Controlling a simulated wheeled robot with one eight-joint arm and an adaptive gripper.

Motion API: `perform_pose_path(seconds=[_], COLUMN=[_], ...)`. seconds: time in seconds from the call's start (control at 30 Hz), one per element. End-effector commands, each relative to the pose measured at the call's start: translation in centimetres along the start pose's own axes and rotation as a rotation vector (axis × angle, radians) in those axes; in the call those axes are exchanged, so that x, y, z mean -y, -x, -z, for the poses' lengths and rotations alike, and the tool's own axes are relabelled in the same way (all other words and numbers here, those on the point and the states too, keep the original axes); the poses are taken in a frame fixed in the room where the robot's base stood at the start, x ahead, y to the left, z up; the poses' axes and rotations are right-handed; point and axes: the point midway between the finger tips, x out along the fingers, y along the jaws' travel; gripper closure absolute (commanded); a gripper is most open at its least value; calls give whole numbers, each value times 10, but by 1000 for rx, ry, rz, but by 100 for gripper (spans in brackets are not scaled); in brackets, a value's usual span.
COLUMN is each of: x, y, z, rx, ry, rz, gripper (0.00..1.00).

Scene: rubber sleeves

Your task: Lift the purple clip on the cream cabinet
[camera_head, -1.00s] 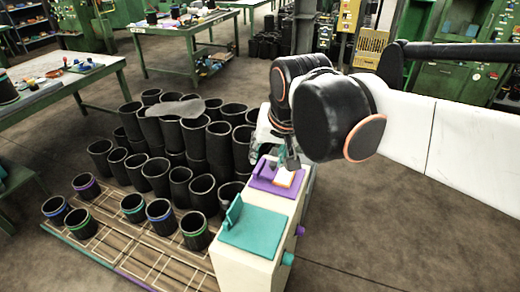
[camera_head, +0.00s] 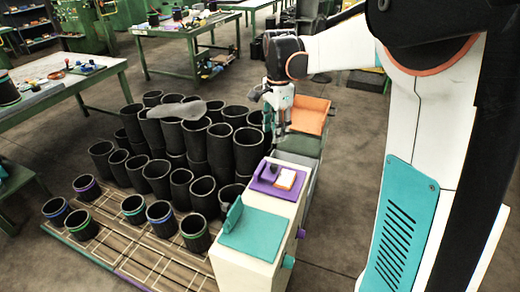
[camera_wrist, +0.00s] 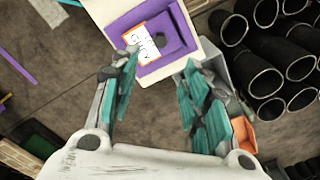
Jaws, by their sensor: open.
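The purple clip (camera_head: 262,186) lies on top of the cream cabinet (camera_head: 247,200), at its far end. It has a flat purple plate with a raised darker part, and a white card with an orange border lies on it. In the wrist view the purple clip (camera_wrist: 178,34) shows at the top, the lettered card (camera_wrist: 142,45) on its left part. My gripper (camera_head: 277,122) is open and empty beyond the far end of the cabinet, apart from the clip.
A teal clip (camera_head: 252,230) lies on the cabinet's near end. Several black rubber sleeves (camera_head: 180,185) stand close on the left. An orange and green bin-like object (camera_head: 308,115) is behind the gripper. Open floor (camera_head: 340,215) lies right of the cabinet.

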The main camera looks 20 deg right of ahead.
Motion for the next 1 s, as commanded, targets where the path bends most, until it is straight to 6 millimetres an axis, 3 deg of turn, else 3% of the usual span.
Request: perform_pose_path(seconds=[0.33,0.8,1.0], x=[5,3,3], y=[-26,-115,-138], z=[6,5,5], rx=[5,5,5], ry=[-53,-51,-51], rz=[-21,-20,-20], gripper=[58,58,58])
